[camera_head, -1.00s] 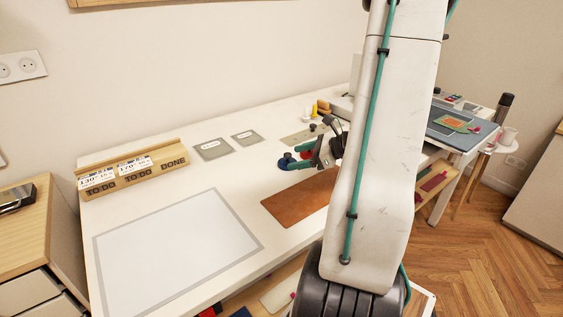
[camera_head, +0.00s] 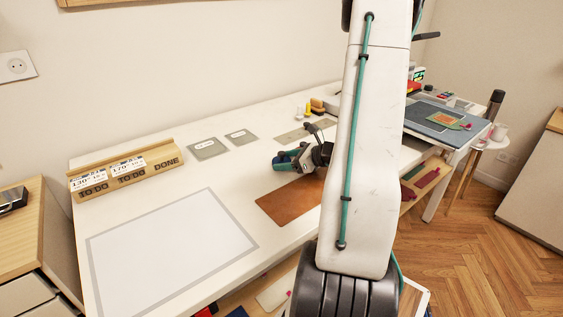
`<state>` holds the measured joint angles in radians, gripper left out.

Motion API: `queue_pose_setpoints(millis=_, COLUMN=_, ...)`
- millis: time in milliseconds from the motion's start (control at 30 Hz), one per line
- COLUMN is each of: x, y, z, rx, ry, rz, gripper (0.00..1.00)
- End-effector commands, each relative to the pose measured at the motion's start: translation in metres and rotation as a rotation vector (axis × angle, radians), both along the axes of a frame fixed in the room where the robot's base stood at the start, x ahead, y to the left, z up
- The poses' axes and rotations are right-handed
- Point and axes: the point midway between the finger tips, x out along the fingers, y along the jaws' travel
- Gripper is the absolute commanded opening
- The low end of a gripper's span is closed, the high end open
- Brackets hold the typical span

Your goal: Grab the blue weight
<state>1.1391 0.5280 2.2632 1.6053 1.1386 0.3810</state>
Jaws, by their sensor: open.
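The blue weight (camera_head: 283,160) is a small dark blue piece on the white table, just beyond the brown leather mat. My gripper (camera_head: 293,159), with teal fingers, is open and right at the weight, low over the table. The fingers partly hide the weight, and I cannot tell whether they touch it. The red weight seen earlier is hidden behind my gripper.
The brown mat (camera_head: 287,204) lies in front of my gripper. A white framed sheet (camera_head: 170,250) covers the table's front left. A wooden TO DO/DONE rack (camera_head: 130,176) stands at the left. Grey labelled pads (camera_head: 207,148) and small yellow items (camera_head: 308,109) lie towards the back.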

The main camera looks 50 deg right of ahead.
Motion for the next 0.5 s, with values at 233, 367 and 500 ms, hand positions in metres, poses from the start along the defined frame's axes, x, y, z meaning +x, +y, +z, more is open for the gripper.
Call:
queue_pose_setpoints(millis=233, x=-0.0003, y=-0.0001, z=0.0002, rx=-0.001, ry=0.0, rz=0.0, gripper=0.24)
queue_pose_setpoints(millis=367, x=-0.0003, y=-0.0003, z=0.0008, rx=-0.001, ry=-0.001, rz=0.0, gripper=0.22)
queue_pose_setpoints(millis=500, x=-0.0003, y=-0.0004, z=0.0014, rx=-0.002, ry=-0.001, rz=0.001, gripper=0.22)
